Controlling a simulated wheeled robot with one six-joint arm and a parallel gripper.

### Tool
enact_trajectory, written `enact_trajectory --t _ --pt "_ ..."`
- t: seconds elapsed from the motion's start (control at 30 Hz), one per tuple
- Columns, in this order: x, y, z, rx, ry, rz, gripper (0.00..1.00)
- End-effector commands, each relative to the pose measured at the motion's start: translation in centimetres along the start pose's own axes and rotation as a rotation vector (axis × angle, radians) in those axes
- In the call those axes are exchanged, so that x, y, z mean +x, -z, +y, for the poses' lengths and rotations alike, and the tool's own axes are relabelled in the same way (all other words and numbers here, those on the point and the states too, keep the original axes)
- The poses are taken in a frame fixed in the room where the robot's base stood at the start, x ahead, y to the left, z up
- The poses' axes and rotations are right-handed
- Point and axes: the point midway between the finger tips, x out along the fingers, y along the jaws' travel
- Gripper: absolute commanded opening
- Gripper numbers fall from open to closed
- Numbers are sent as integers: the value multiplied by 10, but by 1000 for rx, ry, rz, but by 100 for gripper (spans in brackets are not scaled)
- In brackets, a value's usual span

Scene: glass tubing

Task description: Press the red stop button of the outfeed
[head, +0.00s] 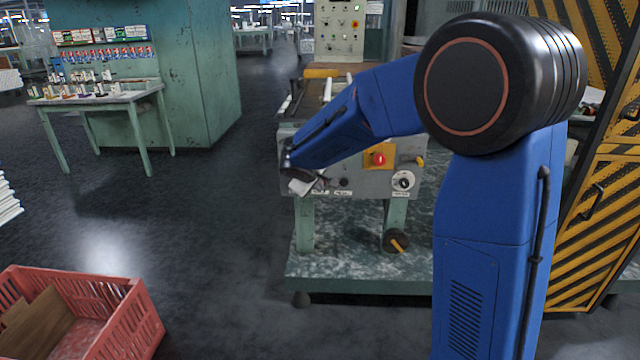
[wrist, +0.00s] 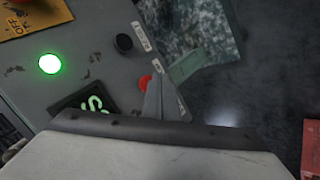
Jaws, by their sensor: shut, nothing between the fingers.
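A round red button (wrist: 145,82) shows on the grey outfeed panel (wrist: 88,62) in the wrist view, partly covered by my gripper. My gripper (wrist: 158,82) is shut and empty. Its fingertips overlap the right side of this button; I cannot tell whether they touch it. In the head view my gripper (head: 305,185) is at the left lower part of the panel, and this button is hidden there. Another red button, mushroom-shaped (head: 379,159), sits on a yellow plate (head: 371,149) farther right, apart from my gripper.
A lit green button (wrist: 50,64), a black knob (wrist: 123,43) and a dark plate with green marks (wrist: 93,102) are close by on the panel. A rotary switch (head: 403,180) sits right. A red crate (head: 130,318) stands on the floor at the lower left.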

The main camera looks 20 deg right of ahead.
Motion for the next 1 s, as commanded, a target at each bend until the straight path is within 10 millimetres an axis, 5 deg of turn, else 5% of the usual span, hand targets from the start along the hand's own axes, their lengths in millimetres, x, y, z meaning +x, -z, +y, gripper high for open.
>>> enact_trajectory --t 1.0 --pt "6 4 4 0 0 -1 0"
